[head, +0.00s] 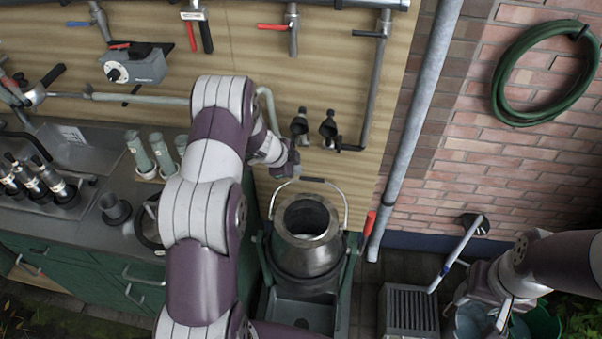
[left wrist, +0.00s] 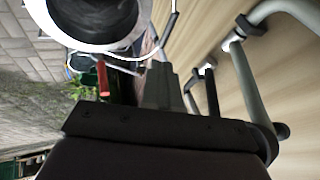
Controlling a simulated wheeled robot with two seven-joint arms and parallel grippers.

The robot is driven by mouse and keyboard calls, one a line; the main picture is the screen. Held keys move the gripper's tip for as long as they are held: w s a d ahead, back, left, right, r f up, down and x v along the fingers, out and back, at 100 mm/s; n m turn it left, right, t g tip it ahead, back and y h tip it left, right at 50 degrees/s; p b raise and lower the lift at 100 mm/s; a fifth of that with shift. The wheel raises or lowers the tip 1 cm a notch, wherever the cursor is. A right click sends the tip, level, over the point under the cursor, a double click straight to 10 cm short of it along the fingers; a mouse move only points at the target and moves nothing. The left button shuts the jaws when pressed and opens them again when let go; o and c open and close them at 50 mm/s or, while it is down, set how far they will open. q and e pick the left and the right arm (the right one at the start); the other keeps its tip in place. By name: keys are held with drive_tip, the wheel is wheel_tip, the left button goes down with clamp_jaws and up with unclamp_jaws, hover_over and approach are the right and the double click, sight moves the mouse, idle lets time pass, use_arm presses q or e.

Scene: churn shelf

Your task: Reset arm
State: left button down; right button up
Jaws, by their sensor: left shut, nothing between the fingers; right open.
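My left arm reaches up the middle of the head view. Its gripper (head: 288,166) is shut and empty, just above and left of the metal churn (head: 306,254), in front of the wooden wall panel. In the left wrist view the closed fingers (left wrist: 168,85) point at the panel side, and the churn's round mouth (left wrist: 92,40) is close at upper left. The churn stands open, with its wire handle raised. My right gripper (head: 490,308) is low at the right edge of the head view, near a bucket; its fingers are partly hidden by the arm.
A sink counter (head: 85,215) with taps and green-grey cylinders is at left. Pipes, tools and two black fittings (head: 328,127) hang on the panel. A grey pipe (head: 415,125), a crate-like grate (head: 410,312) and a green hose (head: 545,72) are to the right.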

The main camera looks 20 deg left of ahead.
use_arm(q)
drive_tip(key=s+a+r+n+g+y, duration=0.1)
drive_tip(key=s+r+n+g+y, duration=0.1)
drive_tip(key=s+n, duration=0.35)
drive_tip(key=s+a+r+n+g+y, duration=0.1)
drive_tip(key=s+a+r+n+y, duration=0.2)
drive_tip(key=s, duration=0.4)
drive_tip(key=s+d+r+n+h, duration=0.1)
drive_tip(key=s+d+r+n, duration=0.1)
drive_tip(key=s+d+r, duration=0.3)
drive_tip(key=s+d+r+n+g+h, duration=0.1)
drive_tip(key=s+d+r+n, duration=0.2)
drive_tip(key=s+d+r, duration=0.2)
drive_tip(key=s+d, duration=0.3)
drive_tip(key=s, duration=0.2)
drive_tip(key=shift+d, duration=0.4)
drive_tip(key=shift+r+n, duration=0.1)
drive_tip(key=shift+n, duration=0.15)
